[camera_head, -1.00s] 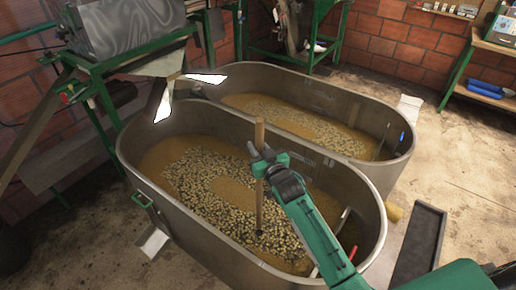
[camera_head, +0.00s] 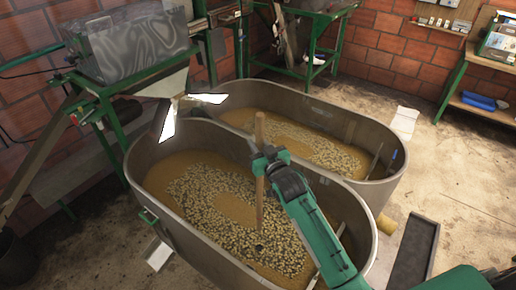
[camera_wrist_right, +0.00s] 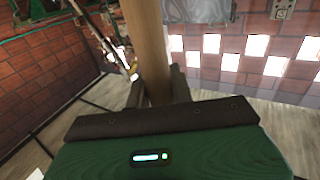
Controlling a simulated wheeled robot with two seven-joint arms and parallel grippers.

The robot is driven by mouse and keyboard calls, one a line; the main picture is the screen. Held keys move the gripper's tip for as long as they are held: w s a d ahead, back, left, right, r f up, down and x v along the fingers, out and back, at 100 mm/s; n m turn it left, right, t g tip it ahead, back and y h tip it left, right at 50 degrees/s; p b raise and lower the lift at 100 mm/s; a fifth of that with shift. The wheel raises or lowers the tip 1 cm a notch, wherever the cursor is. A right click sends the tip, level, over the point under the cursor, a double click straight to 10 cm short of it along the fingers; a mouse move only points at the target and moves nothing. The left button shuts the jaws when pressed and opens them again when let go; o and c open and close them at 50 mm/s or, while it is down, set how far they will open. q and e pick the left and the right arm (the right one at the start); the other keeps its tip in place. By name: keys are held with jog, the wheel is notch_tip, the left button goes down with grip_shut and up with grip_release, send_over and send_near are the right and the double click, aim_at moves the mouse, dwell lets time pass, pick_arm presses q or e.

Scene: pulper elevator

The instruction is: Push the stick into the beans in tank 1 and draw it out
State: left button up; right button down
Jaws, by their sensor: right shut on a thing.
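The wooden stick (camera_head: 260,131) stands nearly upright over the near oval tank (camera_head: 196,262), which I take to be tank 1. Pale beans (camera_head: 212,213) float in brownish liquid there, around a bare patch. My right gripper (camera_head: 262,162) is shut on the stick in its upper part. The right wrist view shows the stick (camera_wrist_right: 148,45) between the fingers (camera_wrist_right: 155,92). The stick's lower end is close to the bean surface, with a small dark spot just below it; I cannot tell whether it touches. My left gripper is out of view.
A second oval tank (camera_head: 391,157) with beans stands behind. A green-framed machine with a metal hopper (camera_head: 140,45) is at the left. A dark trough (camera_head: 415,255) lies on the floor at the right. A shelf table (camera_head: 482,103) stands by the brick wall.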

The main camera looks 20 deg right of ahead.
aim_at(262, 124)
notch_tip(262, 124, up, 10)
jog(key=shift+f, duration=0.2)
dwell(0.4)
jog(key=s+d+f+m+h+b, duration=0.1)
jog(key=s+d+f+h+b, duration=0.1)
jog(key=s+f+b, duration=1)
jog(key=s+f, duration=1)
jog(key=f, duration=0.1)
jog(key=shift+s+m+h, duration=0.35)
jog(key=shift+m+h, duration=0.05)
dwell(1.4)
